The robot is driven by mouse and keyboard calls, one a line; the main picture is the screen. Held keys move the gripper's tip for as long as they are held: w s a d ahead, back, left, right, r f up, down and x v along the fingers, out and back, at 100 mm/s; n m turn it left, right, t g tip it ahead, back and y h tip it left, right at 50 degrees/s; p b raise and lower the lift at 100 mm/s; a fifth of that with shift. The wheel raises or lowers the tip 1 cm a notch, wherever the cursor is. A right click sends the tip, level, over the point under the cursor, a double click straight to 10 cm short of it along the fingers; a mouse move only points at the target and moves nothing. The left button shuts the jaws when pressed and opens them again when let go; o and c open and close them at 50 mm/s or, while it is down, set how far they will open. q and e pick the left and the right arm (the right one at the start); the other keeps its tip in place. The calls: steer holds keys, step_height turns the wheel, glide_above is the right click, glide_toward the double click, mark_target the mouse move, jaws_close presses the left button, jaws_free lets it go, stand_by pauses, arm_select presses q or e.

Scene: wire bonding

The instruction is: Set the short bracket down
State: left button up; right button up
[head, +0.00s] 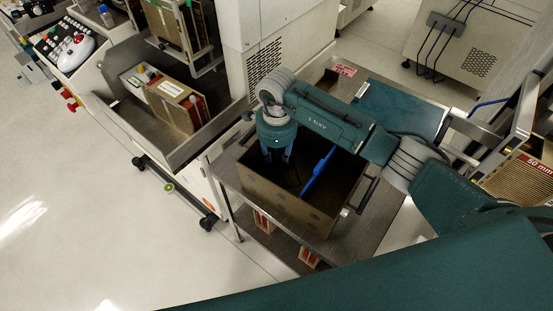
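My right gripper (276,158) points down into an open brown box (290,202) that stands on a steel cart. Its blue-grey fingers are below the rim, in the dark left part of the box. Their tips are lost in shadow, so I cannot tell whether they are open or shut, or whether they hold anything. I cannot make out the short bracket; the dark inside of the box hides what lies there. A blue upright panel (318,174) stands inside the box, to the right of the gripper. My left gripper is not in view.
The steel cart top (352,236) is bare along the front right of the box. A teal flat panel (399,107) lies behind my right arm. A machine tray (130,112) with a carton (172,107) is at left. The floor at lower left is clear.

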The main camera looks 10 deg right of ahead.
step_height(320, 180, up, 12)
steer(key=p, duration=0.7)
steer(key=shift+r, duration=0.2)
